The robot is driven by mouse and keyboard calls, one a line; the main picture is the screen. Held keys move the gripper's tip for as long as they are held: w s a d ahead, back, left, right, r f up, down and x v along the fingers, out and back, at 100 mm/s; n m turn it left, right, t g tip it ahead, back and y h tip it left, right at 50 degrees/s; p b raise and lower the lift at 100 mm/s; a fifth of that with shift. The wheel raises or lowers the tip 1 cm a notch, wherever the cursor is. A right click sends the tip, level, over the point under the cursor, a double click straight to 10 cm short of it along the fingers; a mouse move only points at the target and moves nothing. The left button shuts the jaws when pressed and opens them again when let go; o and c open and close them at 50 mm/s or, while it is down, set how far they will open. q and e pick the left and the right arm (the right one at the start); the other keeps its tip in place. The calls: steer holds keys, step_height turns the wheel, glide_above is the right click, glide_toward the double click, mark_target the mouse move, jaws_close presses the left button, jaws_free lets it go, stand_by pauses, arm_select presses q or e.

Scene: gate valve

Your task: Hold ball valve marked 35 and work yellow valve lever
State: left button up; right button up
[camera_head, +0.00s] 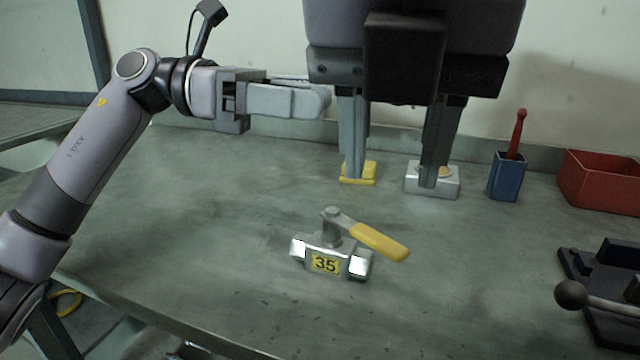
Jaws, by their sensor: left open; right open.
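The ball valve marked 35 (325,262) stands on the workbench in the middle of the head view. Its body is silver with a yellow number plate facing me. Its yellow lever (379,242) points to the right and slightly towards me. My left gripper (318,100) is open, seen from the side, above the bench to the upper left of the valve, with its fingers pointing right. My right gripper (394,180) is open and points down, beyond the valve and apart from it, its two fingers spread. Nothing shows between them.
A yellow block (371,172) and a silver block (448,186) show behind the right gripper's fingers; contact cannot be told. A blue holder (506,178) with a red-handled tool, a red bin (600,182) and a dark fixture with a ball-ended lever (571,295) stand right. The bench around the valve is clear.

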mark_target(320, 239)
arm_select(q)
steer(key=s+d+f+m+y, duration=0.1)
steer(key=f+y, duration=0.1)
steer(key=y, duration=0.2)
steer(key=s+d+f+m+y, duration=0.1)
steer(key=s+f+y, duration=0.1)
steer(key=f+y, duration=0.1)
steer(key=s+d+f+m+y, duration=0.2)
steer(key=y, duration=0.3)
steer(key=shift+f+t+y, duration=0.3)
steer(key=shift+f+y, duration=0.1)
steer(key=y, duration=0.1)
steer(key=a+t+y, duration=0.1)
steer(key=y, duration=0.1)
steer(key=shift+w+a+f+t+y, duration=0.25)
steer(key=shift+a+f+t+y, duration=0.05)
steer(key=shift+a+t, duration=0.1)
steer(key=shift+f, duration=3.55)
